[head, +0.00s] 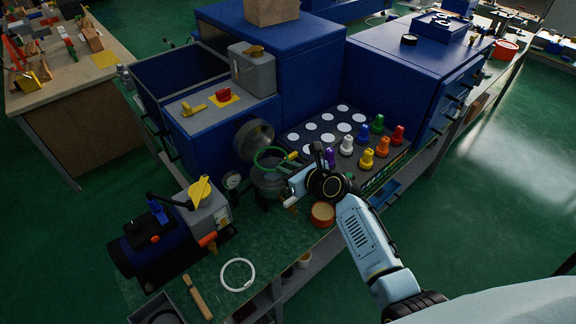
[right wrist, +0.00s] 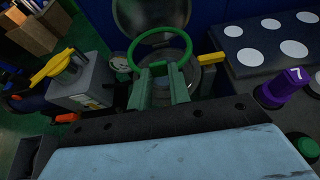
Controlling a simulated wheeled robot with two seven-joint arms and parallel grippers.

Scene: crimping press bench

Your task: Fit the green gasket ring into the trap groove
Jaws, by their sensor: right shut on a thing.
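The green gasket ring (head: 268,148) is held out from my right gripper (head: 287,172) at its near edge. In the right wrist view, my right gripper (right wrist: 160,72) has its fingertips shut on the near side of the green gasket ring (right wrist: 160,31). The ring appears over the round grey trap (head: 269,183), whose round lid (head: 254,139) stands open behind it. The trap body (right wrist: 206,76) is partly hidden behind the fingers in the wrist view. I cannot make out the groove, or whether the ring touches the trap. My left gripper is out of view.
A yellow handle (right wrist: 212,58) sticks out at the trap's right. Several coloured pegs, including a purple one (head: 329,158), stand right of it. A round orange-rimmed tub (head: 322,213) is close below my gripper. A white ring (head: 237,274) and a wooden-handled tool (head: 197,297) lie in front.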

